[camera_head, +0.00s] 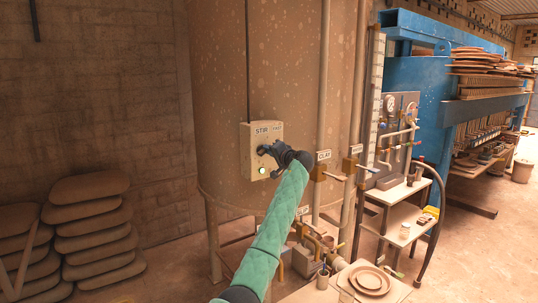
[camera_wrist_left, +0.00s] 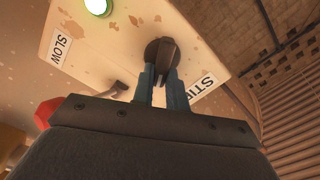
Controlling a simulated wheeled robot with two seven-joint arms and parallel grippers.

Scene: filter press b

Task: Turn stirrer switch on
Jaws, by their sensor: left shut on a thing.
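The beige switch box (camera_head: 247,165) is mounted on the big tank and carries a STIR label (camera_head: 262,130). My left gripper (camera_head: 265,150) is at the front of the box, covering part of it. In the left wrist view, its two fingers (camera_wrist_left: 163,88) are shut on the dark round stirrer switch knob (camera_wrist_left: 162,52), beside the STIR label (camera_wrist_left: 207,90). A green lamp is lit on the box, in the head view (camera_head: 262,170) and the wrist view (camera_wrist_left: 98,6). My right gripper is not in view.
In the wrist view, a SLOW label (camera_wrist_left: 61,46), a small lever (camera_wrist_left: 121,88) and a red part (camera_wrist_left: 45,114) are near the fingers. Pipes with a CLAY tag (camera_head: 323,155) stand right of the box. A blue press (camera_head: 420,75) stands farther right.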

